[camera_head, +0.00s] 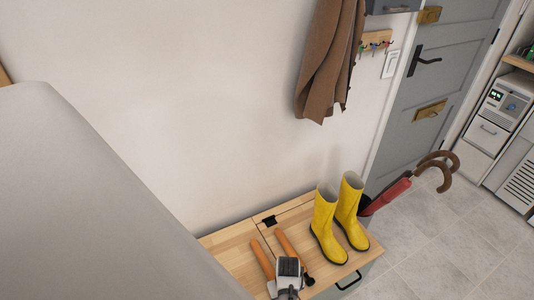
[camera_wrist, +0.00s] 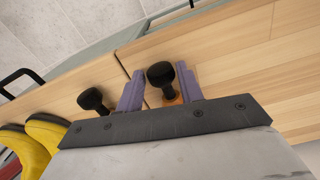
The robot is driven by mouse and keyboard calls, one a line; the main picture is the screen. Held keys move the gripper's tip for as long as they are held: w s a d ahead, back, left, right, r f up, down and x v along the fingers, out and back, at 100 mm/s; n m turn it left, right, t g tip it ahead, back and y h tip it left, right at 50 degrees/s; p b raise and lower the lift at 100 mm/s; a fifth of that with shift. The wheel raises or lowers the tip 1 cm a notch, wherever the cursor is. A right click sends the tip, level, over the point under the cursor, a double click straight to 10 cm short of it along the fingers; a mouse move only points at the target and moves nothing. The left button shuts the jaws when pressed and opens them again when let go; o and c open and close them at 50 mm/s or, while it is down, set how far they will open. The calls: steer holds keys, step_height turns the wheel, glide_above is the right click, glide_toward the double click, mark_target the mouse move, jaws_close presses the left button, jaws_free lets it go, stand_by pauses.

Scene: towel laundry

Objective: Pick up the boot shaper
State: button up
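Two orange boot shapers with black knobs lie side by side on the wooden bench top. In the head view I see the left boot shaper (camera_head: 262,259) and the right boot shaper (camera_head: 291,254). My gripper (camera_head: 287,284) is over the knob end of the left one and hides its knob. In the wrist view, my gripper's fingers (camera_wrist: 160,90) are apart, and one black knob (camera_wrist: 160,74) appears between them, with a bit of orange below it. I cannot tell whether the fingers touch it. The other knob (camera_wrist: 93,99) is outside the fingers, to the left.
Yellow boots (camera_head: 337,219) stand on the bench (camera_head: 237,242) right of the shapers. An umbrella holder with a red umbrella (camera_head: 385,197) is beyond. A wall is behind the bench, with a brown coat (camera_head: 328,60) above. The floor (camera_head: 440,245) at right is clear.

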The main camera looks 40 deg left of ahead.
steer(key=c, duration=0.7)
steer(key=shift+r+p, duration=1.7)
steer(key=shift+r, duration=8.3)
